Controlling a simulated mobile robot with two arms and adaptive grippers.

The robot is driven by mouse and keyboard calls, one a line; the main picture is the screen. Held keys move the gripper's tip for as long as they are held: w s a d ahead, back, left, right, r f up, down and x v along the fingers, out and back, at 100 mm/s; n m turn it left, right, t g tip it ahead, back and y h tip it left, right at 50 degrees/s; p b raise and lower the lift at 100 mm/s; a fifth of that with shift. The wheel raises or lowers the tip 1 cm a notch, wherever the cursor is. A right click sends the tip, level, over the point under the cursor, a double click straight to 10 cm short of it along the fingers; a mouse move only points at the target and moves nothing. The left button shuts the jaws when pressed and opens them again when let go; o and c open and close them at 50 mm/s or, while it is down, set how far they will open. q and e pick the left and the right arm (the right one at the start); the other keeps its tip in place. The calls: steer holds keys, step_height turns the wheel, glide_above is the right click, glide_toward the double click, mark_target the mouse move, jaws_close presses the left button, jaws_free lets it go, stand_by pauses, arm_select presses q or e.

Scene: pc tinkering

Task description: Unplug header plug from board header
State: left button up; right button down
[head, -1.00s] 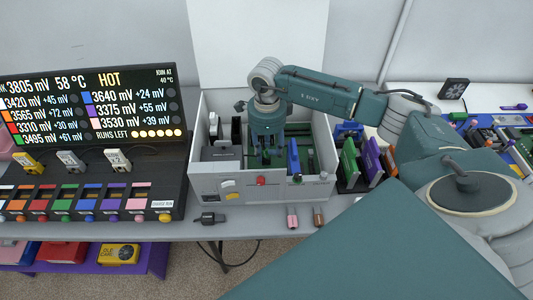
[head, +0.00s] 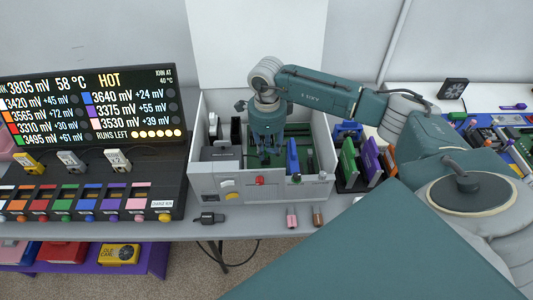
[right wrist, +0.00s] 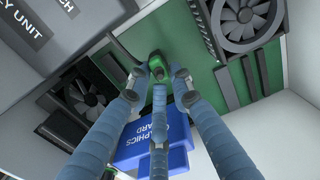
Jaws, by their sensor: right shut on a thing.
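The header plug (right wrist: 157,68), a small dark plug with a green part and a cable trailing to the upper left, shows in the right wrist view. My right gripper (right wrist: 158,78) is shut on it, its fingers close around it over the green board (right wrist: 200,100). Whether the plug is still seated in the board header cannot be told, as the fingers and plug hide the header. In the head view my right gripper (head: 266,158) reaches down inside the open grey case (head: 210,182); the plug is hidden there. My left gripper is not in view.
A blue graphics card (right wrist: 150,142) lies close below the fingers in the wrist view. A fan (right wrist: 242,22), a second fan (right wrist: 88,98) and a grey power supply unit (right wrist: 55,35) surround the board. The case walls enclose the gripper.

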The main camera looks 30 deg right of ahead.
mark_target(265, 149)
steer(key=shift+w+a+r, duration=0.35)
steer(key=shift+w+r, duration=0.05)
steer(key=shift+w, duration=0.05)
steer(key=shift+r, duration=0.35)
steer(key=shift+r+p, duration=0.2)
steer(key=shift+p, duration=0.15)
steer(key=shift+w+r+p, duration=0.2)
steer(key=shift+r+p, duration=0.4)
steer(key=shift+r, duration=0.25)
steer(key=shift+s+a+r+p, duration=0.1)
steer(key=shift+r+p, duration=0.1)
steer(key=shift+r, duration=0.25)
steer(key=shift+s+a+r+p, duration=0.1)
steer(key=shift+r+p, duration=0.1)
steer(key=shift+r, duration=0.25)
steer(key=shift+d+r, duration=0.15)
steer(key=shift+s+d, duration=0.15)
